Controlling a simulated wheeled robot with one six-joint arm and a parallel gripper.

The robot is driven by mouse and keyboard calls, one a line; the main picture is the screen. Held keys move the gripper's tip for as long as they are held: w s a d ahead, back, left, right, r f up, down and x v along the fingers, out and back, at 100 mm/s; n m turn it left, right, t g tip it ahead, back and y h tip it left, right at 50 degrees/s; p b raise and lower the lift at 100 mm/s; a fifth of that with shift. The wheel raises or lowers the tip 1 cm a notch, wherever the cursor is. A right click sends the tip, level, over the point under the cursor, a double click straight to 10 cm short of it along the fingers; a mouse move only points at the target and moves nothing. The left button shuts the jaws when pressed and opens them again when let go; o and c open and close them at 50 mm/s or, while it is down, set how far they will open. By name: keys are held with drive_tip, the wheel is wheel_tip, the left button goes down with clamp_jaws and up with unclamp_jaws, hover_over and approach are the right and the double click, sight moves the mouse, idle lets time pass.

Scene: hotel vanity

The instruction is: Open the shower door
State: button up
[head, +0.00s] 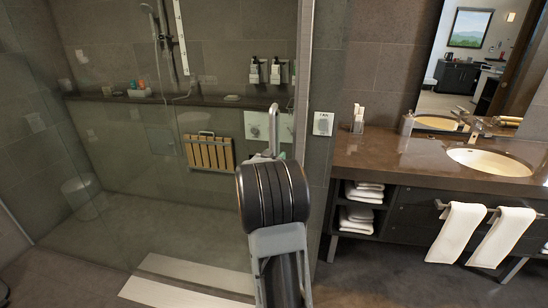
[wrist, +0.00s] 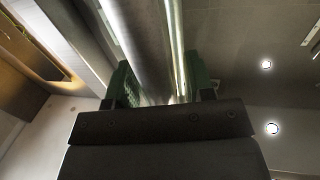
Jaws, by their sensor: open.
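The shower door (head: 120,190) is a clear glass panel on the left of the head view and looks closed. Its vertical metal handle (head: 274,125) shows just above my arm. My gripper (head: 262,156) is at the handle's height, mostly hidden behind my own wrist. In the wrist view my gripper (wrist: 158,88) is open, with a green-padded finger on each side. Shiny metal bars of the handle (wrist: 146,45) run between the fingers. I cannot tell whether either finger touches the metal.
A dark vanity counter (head: 400,158) with a basin (head: 490,161) stands at the right, with towels (head: 456,232) hanging in front. Behind the glass are a folded wooden seat (head: 210,154) and a ledge. A pale threshold strip (head: 190,275) lies on the floor. The floor before the vanity is clear.

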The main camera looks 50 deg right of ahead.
clamp_jaws()
idle(0.4)
